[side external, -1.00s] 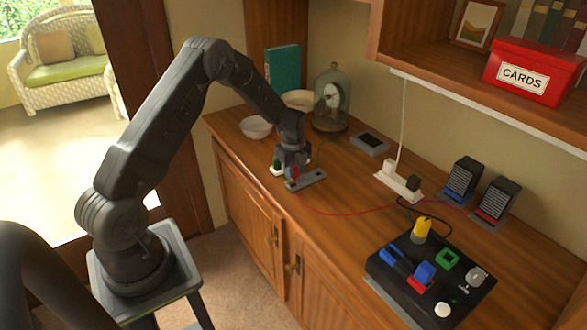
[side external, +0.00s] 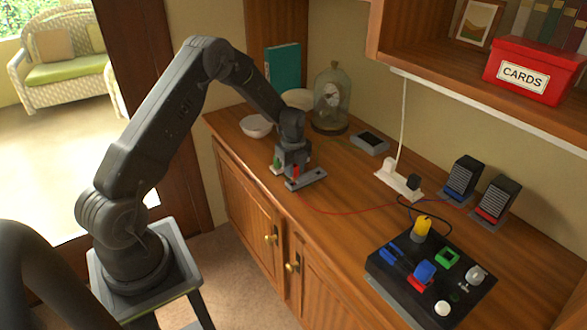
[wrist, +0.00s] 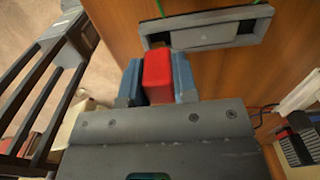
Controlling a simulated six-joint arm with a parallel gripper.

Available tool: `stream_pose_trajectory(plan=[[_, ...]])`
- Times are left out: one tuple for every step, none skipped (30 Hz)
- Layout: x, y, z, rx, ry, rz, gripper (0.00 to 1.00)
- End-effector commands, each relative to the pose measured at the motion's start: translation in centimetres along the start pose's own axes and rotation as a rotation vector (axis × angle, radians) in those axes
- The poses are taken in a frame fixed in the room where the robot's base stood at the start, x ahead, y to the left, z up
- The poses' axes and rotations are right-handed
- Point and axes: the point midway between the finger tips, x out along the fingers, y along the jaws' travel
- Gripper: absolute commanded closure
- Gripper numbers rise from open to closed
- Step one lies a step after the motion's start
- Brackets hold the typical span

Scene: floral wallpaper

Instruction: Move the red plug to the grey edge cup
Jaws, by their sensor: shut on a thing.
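The red plug (wrist: 157,78) is between the two bluish fingers of my gripper (wrist: 157,64) in the wrist view, and the gripper is shut on it. In the side view the red plug (side external: 296,170) shows as a small red patch under my gripper (side external: 289,172), low over the front left of the cabinet top. A grey slotted holder (wrist: 205,30), likely the grey edge cup, lies just ahead of the plug in the wrist view. It also shows beside the gripper in the side view (side external: 307,180). The plug's lower end is hidden.
A red cable (side external: 345,212) runs right along the wood. A small green piece (side external: 277,163) stands just left of the gripper. A white bowl (side external: 256,126) and glass dome (side external: 331,98) stand behind. A black control box (side external: 385,277) is at front right.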

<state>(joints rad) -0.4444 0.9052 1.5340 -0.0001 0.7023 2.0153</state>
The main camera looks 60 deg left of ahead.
Motion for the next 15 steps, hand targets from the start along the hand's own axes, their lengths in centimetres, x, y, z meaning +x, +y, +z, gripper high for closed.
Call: stream_pose_trajectory(plan=[[-0.01, -0.01, 0.0, 0.0, 0.0, 0.0, 0.98], [-0.01, 0.0, 0.0, 0.0, 0.0, 0.0, 0.98], [0.0, 0.0, 0.0, 0.0, 0.0, 0.0, 0.98], [0.02, 0.0, 0.0, 0.0, 0.0, 0.0, 0.98], [0.04, 0.0, 0.0, 0.0, 0.0, 0.0, 0.98], [0.09, 0.0, 0.0, 0.0, 0.0, 0.0, 0.98], [0.14, 0.0, 0.0, 0.0, 0.0, 0.0, 0.98], [0.19, 0.0, 0.0, 0.0, 0.0, 0.0, 0.98], [0.28, 0.0, 0.0, 0.0, 0.0, 0.0, 0.98], [0.35, 0.0, 0.0, 0.0, 0.0, 0.0, 0.98], [0.42, -0.01, 0.0, 0.0, 0.0, 0.0, 0.98], [0.51, -0.01, 0.01, 0.0, 0.0, 0.0, 0.98], [0.58, -0.02, 0.01, 0.0, 0.0, 0.0, 0.98], [0.65, -0.02, 0.01, 0.0, 0.0, 0.0, 0.98], [0.74, -0.03, 0.01, 0.0, 0.0, -0.001, 0.98]])
